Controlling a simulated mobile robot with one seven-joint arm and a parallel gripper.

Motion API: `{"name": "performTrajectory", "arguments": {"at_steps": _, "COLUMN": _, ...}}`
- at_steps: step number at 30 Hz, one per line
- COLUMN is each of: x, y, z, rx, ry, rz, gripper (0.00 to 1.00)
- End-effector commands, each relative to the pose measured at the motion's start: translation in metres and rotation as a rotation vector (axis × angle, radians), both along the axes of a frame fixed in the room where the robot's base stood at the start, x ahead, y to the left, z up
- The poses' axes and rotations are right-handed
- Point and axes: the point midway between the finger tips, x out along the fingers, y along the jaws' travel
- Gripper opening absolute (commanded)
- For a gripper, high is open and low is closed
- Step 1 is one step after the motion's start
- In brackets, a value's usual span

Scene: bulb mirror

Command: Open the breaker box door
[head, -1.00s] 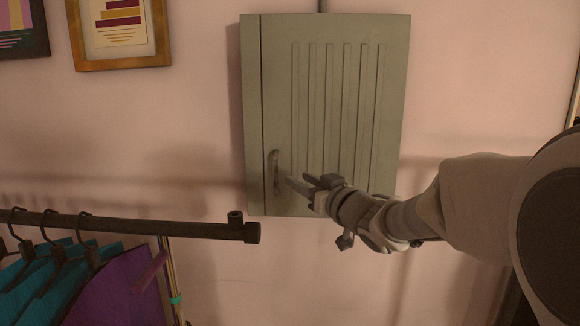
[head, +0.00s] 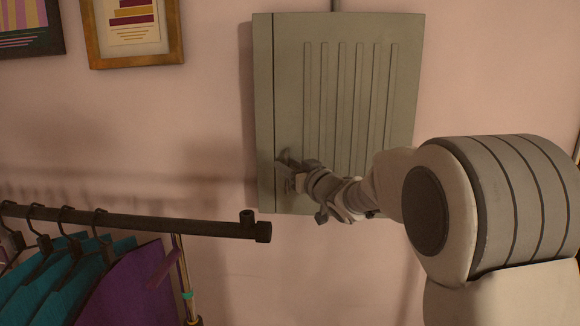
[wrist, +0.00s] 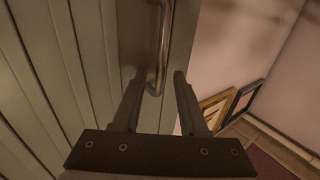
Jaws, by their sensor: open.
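The grey-green breaker box (head: 400,100) hangs on the pink wall, and its ribbed door (head: 290,70) looks shut. The vertical metal handle is at the door's lower left in the head view, largely covered by my gripper (head: 287,168). In the wrist view the curved handle (wrist: 164,45) runs down from the top, and its lower end lies between the two fingertips of my open gripper (wrist: 157,80). The fingers are on either side of the handle with gaps visible. I cannot tell whether either finger touches it.
A dark clothes rail (head: 170,225) with teal and purple garments (head: 125,285) on hangers stands at the lower left, its end close below the box. Framed pictures (head: 135,30) hang at the upper left. The wall between them is bare.

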Motion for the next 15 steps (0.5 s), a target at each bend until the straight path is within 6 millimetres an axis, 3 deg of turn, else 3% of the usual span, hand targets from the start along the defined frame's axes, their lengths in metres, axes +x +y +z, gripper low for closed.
{"name": "performTrajectory", "arguments": {"at_steps": 1, "x": 0.0, "y": -0.0001, "z": 0.0, "rx": 0.0, "ry": 0.0, "rz": 0.0, "gripper": 0.43}}
{"name": "performTrajectory", "arguments": {"at_steps": 8, "x": -0.0002, "y": -0.0002, "z": 0.0001, "rx": 0.0, "ry": 0.0, "rz": 0.0, "gripper": 0.01}}
{"name": "performTrajectory", "arguments": {"at_steps": 15, "x": -0.0003, "y": -0.0003, "z": 0.0001, "rx": 0.0, "ry": 0.0, "rz": 0.0, "gripper": 0.0}}
